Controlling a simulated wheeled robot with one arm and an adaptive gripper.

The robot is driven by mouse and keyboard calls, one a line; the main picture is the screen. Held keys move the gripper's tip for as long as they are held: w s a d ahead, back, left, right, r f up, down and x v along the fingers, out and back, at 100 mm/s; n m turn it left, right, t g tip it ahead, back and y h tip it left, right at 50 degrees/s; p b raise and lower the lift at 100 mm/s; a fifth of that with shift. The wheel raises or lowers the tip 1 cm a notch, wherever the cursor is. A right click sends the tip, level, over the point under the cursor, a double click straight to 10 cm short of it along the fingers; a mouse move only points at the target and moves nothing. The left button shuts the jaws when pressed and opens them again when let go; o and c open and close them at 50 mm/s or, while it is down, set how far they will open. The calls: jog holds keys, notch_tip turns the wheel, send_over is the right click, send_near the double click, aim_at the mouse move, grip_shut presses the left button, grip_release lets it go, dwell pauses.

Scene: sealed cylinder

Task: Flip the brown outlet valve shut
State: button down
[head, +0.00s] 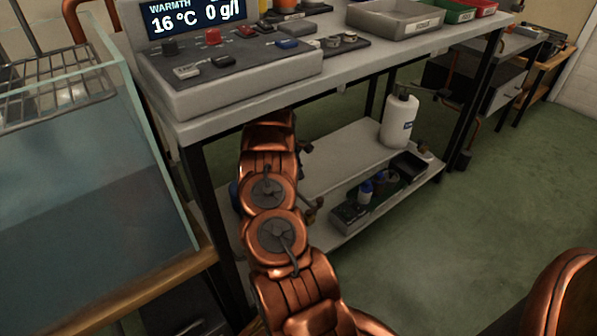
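I cannot clearly make out the brown outlet valve. A small brownish fitting (313,210) shows just right of my copper arm, above the lower shelf; I cannot tell whether it is the valve or how its handle stands. My arm rises from the bottom of the view and reaches under the bench top. My gripper is not visible, so its fingers and anything near them are hidden. A bit of something blue (234,196) shows at the arm's left side, mostly covered by the arm.
The bench (245,110) carries a grey control panel (240,75) with a display (195,15) reading 16 °C and 0 g/l. A glass tank (80,190) stands at left. Green floor at right is clear.

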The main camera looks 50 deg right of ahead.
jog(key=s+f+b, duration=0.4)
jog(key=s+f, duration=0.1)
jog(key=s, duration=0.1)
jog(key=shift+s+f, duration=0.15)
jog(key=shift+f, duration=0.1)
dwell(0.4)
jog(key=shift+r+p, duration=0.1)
jog(key=shift+p, duration=0.2)
